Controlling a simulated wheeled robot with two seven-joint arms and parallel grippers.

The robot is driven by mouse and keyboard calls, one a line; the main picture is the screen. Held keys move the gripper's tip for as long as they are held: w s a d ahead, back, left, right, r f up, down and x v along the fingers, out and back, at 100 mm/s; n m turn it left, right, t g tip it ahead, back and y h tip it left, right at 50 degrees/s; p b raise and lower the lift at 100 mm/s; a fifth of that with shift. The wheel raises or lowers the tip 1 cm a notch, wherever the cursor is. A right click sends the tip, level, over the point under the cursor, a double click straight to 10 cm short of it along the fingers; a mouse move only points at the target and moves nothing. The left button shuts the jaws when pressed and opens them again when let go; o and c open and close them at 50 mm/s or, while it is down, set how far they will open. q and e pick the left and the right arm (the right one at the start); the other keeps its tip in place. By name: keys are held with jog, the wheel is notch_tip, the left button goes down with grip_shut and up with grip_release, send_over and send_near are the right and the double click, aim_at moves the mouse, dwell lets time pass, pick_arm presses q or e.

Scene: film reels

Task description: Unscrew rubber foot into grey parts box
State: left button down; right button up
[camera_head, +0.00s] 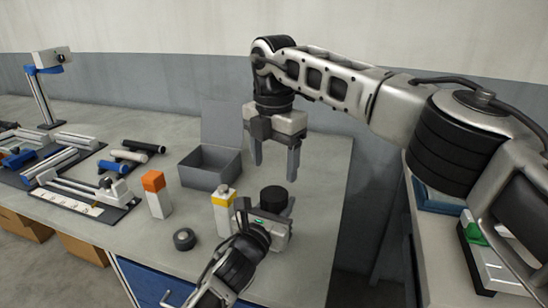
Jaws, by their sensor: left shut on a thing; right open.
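A black round cylinder (273,197), which may be the rubber foot, is at my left gripper (266,214). The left gripper is low over the front of the table and shut on it; the contact is partly hidden by the gripper body. My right gripper (275,165) is open and empty, pointing down behind and above the black cylinder, apart from it. The grey parts box (207,178) stands left of the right gripper with its lid raised at the back. I cannot see its floor clearly.
A white bottle with a yellow band (223,213) stands close to the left gripper's left side. Tools and trays (85,200) fill the left. The table's right edge is close.

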aim_at(274, 193)
notch_tip(274, 193, down, 8)
jog(key=shift+r, duration=0.25)
jog(key=c, duration=1)
jog(key=shift+o, duration=0.2)
jog(key=n, duration=0.4)
jog(key=shift+n, duration=0.4)
jog(key=n, duration=0.5)
